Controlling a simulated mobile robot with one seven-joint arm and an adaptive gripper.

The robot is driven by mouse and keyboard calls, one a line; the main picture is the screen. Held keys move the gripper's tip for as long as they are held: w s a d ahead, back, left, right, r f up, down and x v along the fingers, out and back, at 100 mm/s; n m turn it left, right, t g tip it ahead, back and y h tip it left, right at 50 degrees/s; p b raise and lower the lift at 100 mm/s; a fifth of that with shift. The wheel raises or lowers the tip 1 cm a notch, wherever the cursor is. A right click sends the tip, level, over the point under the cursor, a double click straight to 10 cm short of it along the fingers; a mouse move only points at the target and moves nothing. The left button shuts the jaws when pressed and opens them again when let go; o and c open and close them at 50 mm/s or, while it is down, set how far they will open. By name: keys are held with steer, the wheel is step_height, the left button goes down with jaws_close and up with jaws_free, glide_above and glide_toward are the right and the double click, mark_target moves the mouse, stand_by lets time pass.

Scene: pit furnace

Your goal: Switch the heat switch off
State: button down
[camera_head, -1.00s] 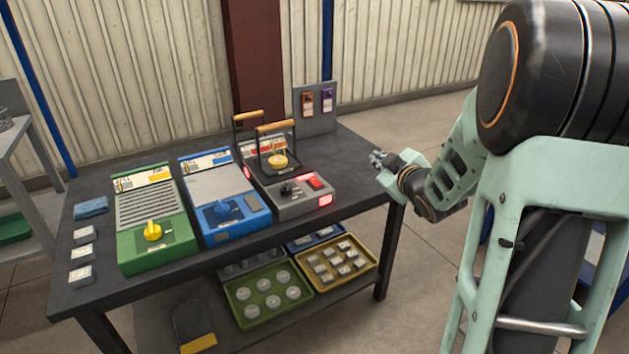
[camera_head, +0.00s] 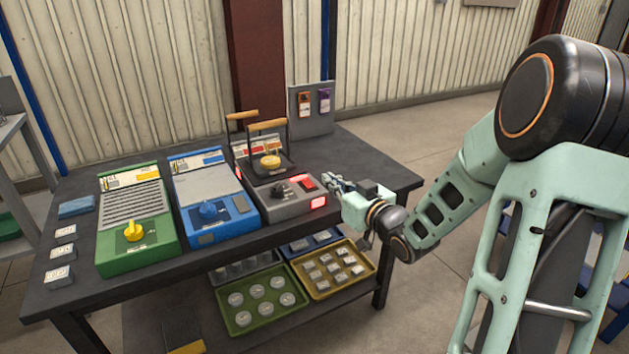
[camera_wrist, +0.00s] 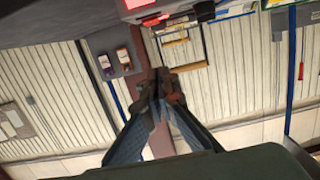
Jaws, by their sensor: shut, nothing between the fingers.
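A grey pit-furnace unit (camera_head: 287,207) stands at the right of the bench row. Its top carries a red rocker switch (camera_head: 306,181), a black knob (camera_head: 278,190) and a glowing red lamp (camera_head: 318,203) at the front corner. I take the red rocker for the heat switch; its label is too small to read. My gripper (camera_head: 333,180) is shut and empty, just right of the unit and apart from the switch. In the wrist view the shut fingertips (camera_wrist: 160,84) show mid-picture, and a lit red part (camera_wrist: 139,4) shows at the top edge.
A pot-like fixture with wooden handles (camera_head: 267,125) rises behind the controls. A grey board (camera_head: 312,122) with orange and purple units stands at the back. Blue (camera_head: 206,238) and green (camera_head: 138,257) units stand to the left. The bench top (camera_head: 375,170) is clear behind my gripper.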

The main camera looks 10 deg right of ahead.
steer(key=b, duration=0.3)
glide_above(311, 185)
steer(key=shift+s+f, duration=0.2)
steer(key=shift+f, duration=0.8)
step_height(311, 185, down, 2)
steer(key=shift+f+b, duration=0.25)
steer(key=shift+b, duration=0.3)
steer(key=shift+f, duration=0.4)
steer(key=shift+w+r+g+p, duration=0.15)
steer(key=shift+g+p, duration=0.15)
steer(key=shift+p, duration=0.3)
steer(key=shift+f, duration=0.35)
steer(key=shift+r, duration=0.1)
